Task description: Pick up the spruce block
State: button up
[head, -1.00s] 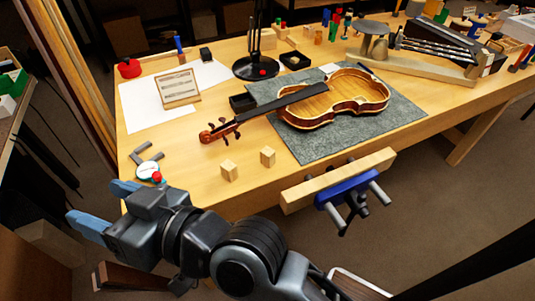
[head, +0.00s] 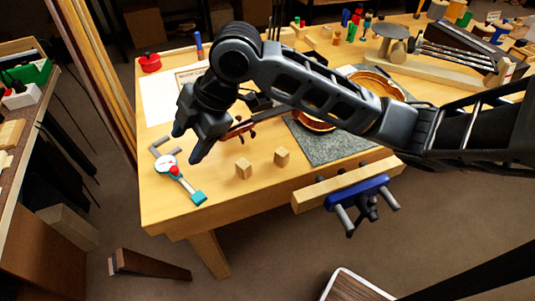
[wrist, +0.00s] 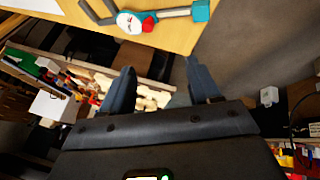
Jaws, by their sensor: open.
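Two small pale wooden blocks stand apart near the bench's front edge in the head view, a left one (head: 243,169) and a right one (head: 281,157). I cannot tell which is spruce. My gripper (head: 187,144) is in the air over the left part of the bench, to the left of both blocks. Its two blue-grey fingers are apart, with nothing held between them. They also show in the wrist view (wrist: 160,72). Neither block can be made out in the wrist view.
A dial gauge (head: 166,163) with a teal end lies left of the blocks and shows in the wrist view (wrist: 130,21). A blue vise (head: 358,192) with a wooden jaw juts from the front edge. A violin (head: 316,122) on a grey mat (head: 330,150) lies partly hidden behind my arm.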

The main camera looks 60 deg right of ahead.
aim_at(281, 152)
jog(key=s+d+f+g+h, duration=0.1)
jog(key=s+d, duration=0.2)
jog(key=d, duration=0.2)
jog(key=s+d+f+g+h, duration=0.1)
jog(key=s+d+f+g, duration=0.1)
jog(key=s+d, duration=0.2)
jog(key=s+d+f+g+h, duration=0.1)
jog(key=s+d+h, duration=0.1)
jog(key=d, duration=0.4)
jog(key=shift+s+d+f+n+g, duration=0.1)
jog(key=shift+s+d+n+g, duration=0.1)
jog(key=shift+s, duration=0.15)
jog(key=shift+s+d+f+n+g, duration=0.1)
jog(key=shift+s+n+g, duration=0.1)
jog(key=shift+s, duration=0.1)
jog(key=shift+s+d+f, duration=0.1)
jog(key=shift+s+f, duration=0.05)
jog(key=shift+f, duration=0.45)
jog(key=shift+s+d+f, duration=0.1)
jog(key=shift+f, duration=0.45)
jog(key=f, duration=0.2)
jog(key=f+p, duration=0.1)
jog(key=f, duration=0.2)
jog(key=shift+s+f, duration=0.3)
jog(key=shift+c, duration=0.2)
jog(key=c, duration=1)
jog(key=shift+r, duration=0.1)
